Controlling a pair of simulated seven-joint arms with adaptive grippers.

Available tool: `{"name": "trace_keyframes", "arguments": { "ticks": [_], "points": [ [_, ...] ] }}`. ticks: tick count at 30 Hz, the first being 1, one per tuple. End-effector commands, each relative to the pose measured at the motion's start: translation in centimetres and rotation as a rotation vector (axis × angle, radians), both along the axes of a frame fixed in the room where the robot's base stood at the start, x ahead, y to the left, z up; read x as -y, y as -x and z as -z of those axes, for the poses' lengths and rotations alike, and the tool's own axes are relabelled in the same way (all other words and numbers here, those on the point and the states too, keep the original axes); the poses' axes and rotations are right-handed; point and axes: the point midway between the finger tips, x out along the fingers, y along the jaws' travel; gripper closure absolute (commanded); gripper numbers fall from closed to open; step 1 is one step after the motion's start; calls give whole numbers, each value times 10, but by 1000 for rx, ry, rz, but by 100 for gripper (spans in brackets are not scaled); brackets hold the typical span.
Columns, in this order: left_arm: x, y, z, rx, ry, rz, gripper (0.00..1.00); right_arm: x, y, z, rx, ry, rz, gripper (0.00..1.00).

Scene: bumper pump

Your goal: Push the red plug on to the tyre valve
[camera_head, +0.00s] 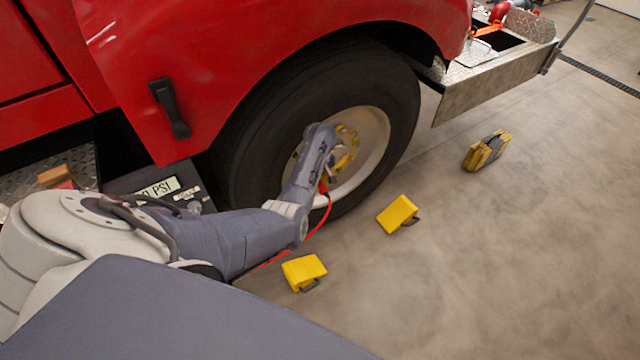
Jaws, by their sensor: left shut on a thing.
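The black tyre (396,92) sits under the red truck's wheel arch, with a pale wheel rim (374,135) and yellow nuts at its hub. My left arm reaches in from the left, and my left gripper (326,174) is at the rim's left part. It is shut on the red plug (323,188), of which only a little shows beside the fingers. A red hose (318,228) runs down from the plug towards the floor. The tyre valve cannot be made out; the gripper and forearm cover that part of the rim. My right gripper is not in view.
Yellow wheel chocks lie on the floor, one (303,271) below my forearm and one (397,214) right of the tyre. A yellow-black case (486,151) stands farther right. A pump with a PSI display (158,188) is behind my arm.

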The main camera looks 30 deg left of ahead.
Motion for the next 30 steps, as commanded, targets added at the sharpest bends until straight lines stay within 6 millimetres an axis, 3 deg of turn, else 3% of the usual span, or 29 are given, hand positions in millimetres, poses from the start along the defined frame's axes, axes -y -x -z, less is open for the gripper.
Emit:
{"name": "trace_keyframes", "arguments": {
  "ticks": [27,28,30],
  "points": [
    [-7,-4,-1,1,0,-1,100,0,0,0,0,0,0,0],
    [-8,-4,-1,1,0,-1,73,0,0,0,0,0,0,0],
    [-7,-4,-1,1,0,-1,65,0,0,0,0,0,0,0]
  ]
}}
